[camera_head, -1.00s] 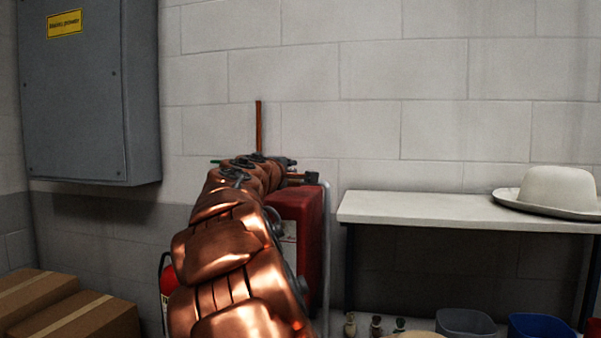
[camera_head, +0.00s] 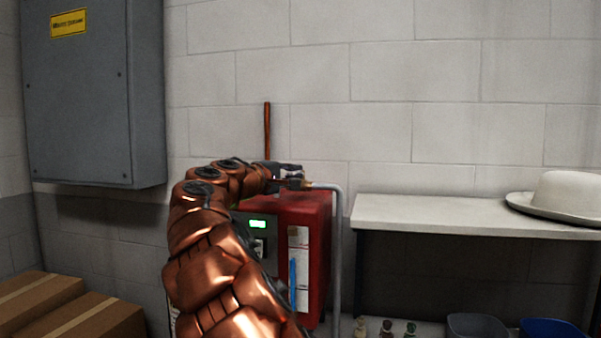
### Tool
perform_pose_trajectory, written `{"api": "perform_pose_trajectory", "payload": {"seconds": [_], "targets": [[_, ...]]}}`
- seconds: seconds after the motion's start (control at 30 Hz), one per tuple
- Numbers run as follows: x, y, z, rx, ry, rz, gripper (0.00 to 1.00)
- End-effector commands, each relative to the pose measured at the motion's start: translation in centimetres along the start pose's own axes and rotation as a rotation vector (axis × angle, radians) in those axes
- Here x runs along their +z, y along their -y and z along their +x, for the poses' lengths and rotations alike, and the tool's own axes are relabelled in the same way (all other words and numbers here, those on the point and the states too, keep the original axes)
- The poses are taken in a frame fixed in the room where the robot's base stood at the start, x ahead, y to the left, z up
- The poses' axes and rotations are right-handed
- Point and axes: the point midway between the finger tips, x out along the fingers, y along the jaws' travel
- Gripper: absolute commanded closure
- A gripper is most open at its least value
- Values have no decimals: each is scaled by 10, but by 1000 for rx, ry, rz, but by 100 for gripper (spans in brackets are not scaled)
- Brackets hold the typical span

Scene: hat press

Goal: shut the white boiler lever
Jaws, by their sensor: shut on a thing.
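The red boiler (camera_head: 314,222) stands against the wall, its front partly hidden by my copper arm. A lit green display (camera_head: 257,224) shows on its front panel. My gripper (camera_head: 291,179) is at the top of the boiler, beside the brass pipe fitting (camera_head: 307,185). It is shut, and a small pale piece at the jaws looks like the white boiler lever (camera_head: 289,168). Most of the lever is hidden by the gripper, so its exact angle cannot be told.
A grey pipe (camera_head: 338,255) runs down the boiler's right side. A copper pipe (camera_head: 267,130) rises behind. A white bench (camera_head: 440,213) with a pale hat (camera_head: 565,195) stands right. A grey cabinet (camera_head: 95,100) hangs left above cardboard boxes (camera_head: 85,315).

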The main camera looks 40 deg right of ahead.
Motion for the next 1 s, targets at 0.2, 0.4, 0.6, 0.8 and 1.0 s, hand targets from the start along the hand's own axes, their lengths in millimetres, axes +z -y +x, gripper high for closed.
{"api": "perform_pose_trajectory", "payload": {"seconds": [0.2, 0.4, 0.6, 0.8, 1.0], "targets": [[0, 2, 0, -3, 4, -1, 100], [0, 2, 0, -2, 4, -1, 88], [0, 1, 0, -1, 3, -1, 79], [0, 0, -1, 0, 2, 0, 79], [0, -1, -20, 2, 1, -1, 79]]}}
